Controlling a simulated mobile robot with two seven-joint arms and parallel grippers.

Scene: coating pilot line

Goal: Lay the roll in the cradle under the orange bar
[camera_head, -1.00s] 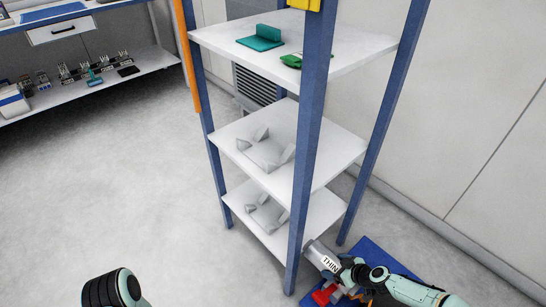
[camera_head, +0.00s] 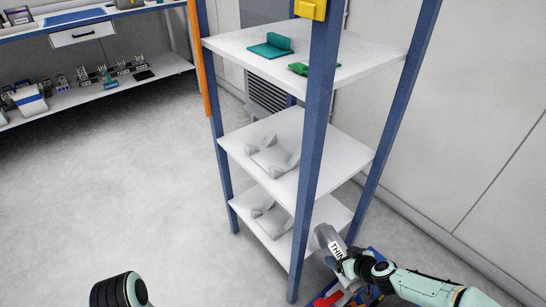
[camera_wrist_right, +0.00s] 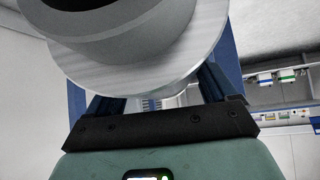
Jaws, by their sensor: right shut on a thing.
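The grey roll (camera_head: 325,237), labelled "THIN", is in my right gripper (camera_head: 345,264) beside the rack's front right, tilted, its free end towards the lower shelf. In the right wrist view the roll's round end with a dark hollow core (camera_wrist_right: 140,70) fills the top, between the fingers. Two pale cradles with raised supports stand on the rack: one on the middle shelf (camera_head: 273,158), one on the lower shelf (camera_head: 272,219). Both look empty. The orange bar (camera_head: 201,70) runs upright along the rack's left post, ending above the middle shelf's level. My left gripper is out of view.
The rack's blue front post (camera_head: 312,150) stands between the roll and the cradles' left side. The top shelf (camera_head: 375,62) holds green pieces. A yellow block (camera_head: 311,9) is on the front post. Blue and red things lie below my right gripper. The floor at left is clear.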

